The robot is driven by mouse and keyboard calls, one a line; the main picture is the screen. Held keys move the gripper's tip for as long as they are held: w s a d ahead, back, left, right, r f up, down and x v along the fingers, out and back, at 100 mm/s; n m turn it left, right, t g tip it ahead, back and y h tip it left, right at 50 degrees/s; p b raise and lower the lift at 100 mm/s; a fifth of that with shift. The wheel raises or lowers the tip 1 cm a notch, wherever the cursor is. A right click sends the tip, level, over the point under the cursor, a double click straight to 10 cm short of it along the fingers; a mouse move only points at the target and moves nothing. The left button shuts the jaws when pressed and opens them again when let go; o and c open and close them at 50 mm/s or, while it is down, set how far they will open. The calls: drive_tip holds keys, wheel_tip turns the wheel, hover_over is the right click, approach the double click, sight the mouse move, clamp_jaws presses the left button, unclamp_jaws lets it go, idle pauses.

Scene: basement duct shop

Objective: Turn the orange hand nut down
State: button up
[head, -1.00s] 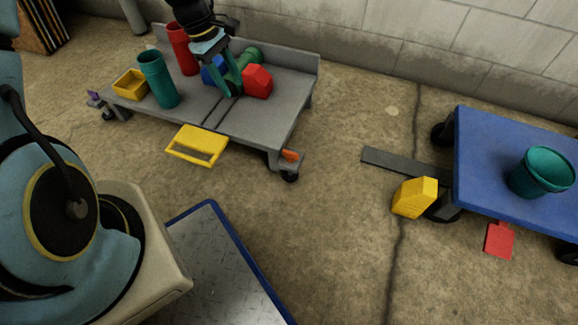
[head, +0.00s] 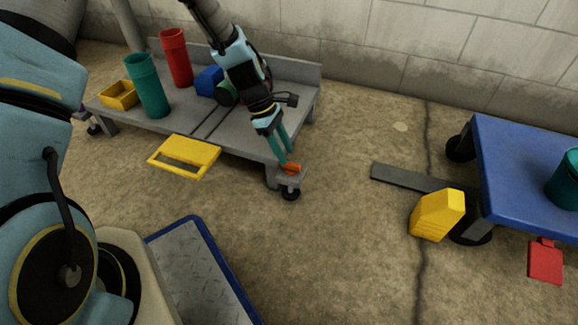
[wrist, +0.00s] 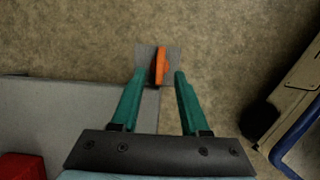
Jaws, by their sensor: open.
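The orange hand nut (head: 290,168) sits on a small grey plate at the front right corner of the grey cart (head: 238,133), above a caster. In the wrist view the orange hand nut (wrist: 160,66) shows as a narrow bar on that plate, between and a little beyond the fingertips. My gripper (head: 288,158) points down at the nut with its green fingers. The gripper also shows in the wrist view (wrist: 158,74), open, with a finger to each side of the nut. I see a gap on both sides there and no clear contact.
The cart carries a green cup (head: 148,88), a red cup (head: 176,58), a yellow bin (head: 119,95) and a blue block (head: 208,81). A blue cart (head: 520,165) and yellow block (head: 438,214) stand right.

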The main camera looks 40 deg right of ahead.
sight(290, 163)
drive_tip(key=b+x, duration=0.1)
drive_tip(key=x, duration=0.3)
drive_tip(key=shift+c, duration=0.2)
clamp_jaws()
idle(0.4)
